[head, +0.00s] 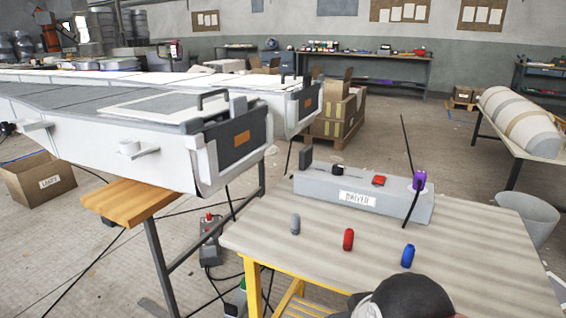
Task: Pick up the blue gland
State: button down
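The blue gland (408,256) is a small upright cylinder on the light striped table (480,240), near its front right part. A red gland (348,239) and a grey gland (295,224) stand to its left in a loose row, with gaps between them. No gripper fingers show. A dark rounded part at the bottom edge, just in front of the blue gland, looks like part of my arm.
Behind the glands lies a long grey labelled box (325,191) with a purple fitting (419,181), a red part (379,181) and black cables. A large white mould (110,137) stands left. A grey bin (526,218) stands right of the table. The tabletop around the blue gland is clear.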

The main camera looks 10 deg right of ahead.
aim_at(406, 262)
jog(key=j+z, duration=0.15)
jog(key=z, duration=0.25)
jog(key=k+j+z, duration=0.1)
jog(key=z, duration=0.35)
jog(key=k+j+z, duration=0.1)
jog(key=z, duration=0.3)
jog(key=k+j+z, duration=0.1)
jog(key=z, duration=0.35)
jog(key=k+j, duration=0.05)
